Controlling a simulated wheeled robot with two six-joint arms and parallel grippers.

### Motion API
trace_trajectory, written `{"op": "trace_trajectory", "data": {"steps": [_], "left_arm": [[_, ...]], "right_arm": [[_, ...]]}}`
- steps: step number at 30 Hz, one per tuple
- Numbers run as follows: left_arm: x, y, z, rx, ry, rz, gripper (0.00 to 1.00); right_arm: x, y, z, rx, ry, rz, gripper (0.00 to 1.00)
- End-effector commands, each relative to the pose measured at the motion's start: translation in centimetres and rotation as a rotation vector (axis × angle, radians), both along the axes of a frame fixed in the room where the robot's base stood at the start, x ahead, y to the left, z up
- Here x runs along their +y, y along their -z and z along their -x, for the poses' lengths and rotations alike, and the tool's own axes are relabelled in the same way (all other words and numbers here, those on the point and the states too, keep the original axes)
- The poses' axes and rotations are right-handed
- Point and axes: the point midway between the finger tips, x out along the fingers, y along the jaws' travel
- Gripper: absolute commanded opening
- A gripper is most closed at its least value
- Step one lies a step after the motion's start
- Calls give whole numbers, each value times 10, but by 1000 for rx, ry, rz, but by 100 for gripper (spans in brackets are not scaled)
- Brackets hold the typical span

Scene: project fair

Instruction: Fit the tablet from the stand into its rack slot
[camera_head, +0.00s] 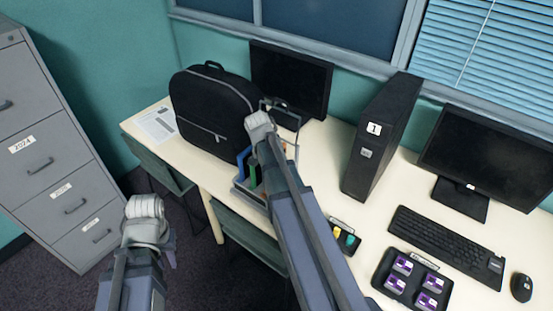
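A rack (243,192) stands on the desk near its front edge, left of centre. Upright blue (243,162) and green (253,177) pieces show in it, and my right arm covers its right side. I cannot make out its slots. A thin grey frame (283,110) rises behind the rack; I cannot tell if it is the stand. I cannot pick out the tablet for sure. My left gripper (148,218) is low at the left, in front of the desk and over the floor, its fingers unclear. My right arm reaches up past the rack, with its wrist near the grey frame and fingers hidden.
A black backpack (212,112) and a monitor (290,78) stand behind the rack. A black computer tower (379,140) stands to the right, with a keyboard (440,243), a mouse (521,287) and a tray of purple items (381,274). A filing cabinet (50,165) is at left.

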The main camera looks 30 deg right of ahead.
Motion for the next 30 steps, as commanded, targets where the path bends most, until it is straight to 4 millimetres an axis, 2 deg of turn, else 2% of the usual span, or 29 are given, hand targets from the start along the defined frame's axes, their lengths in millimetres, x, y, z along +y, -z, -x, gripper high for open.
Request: {"op": "trace_trajectory", "data": {"steps": [13,30], "left_arm": [[0,14,0,0,0,0,25],[0,15,0,0,0,0,25]], "right_arm": [[0,14,0,0,0,1,0],[0,15,0,0,0,0,0]]}}
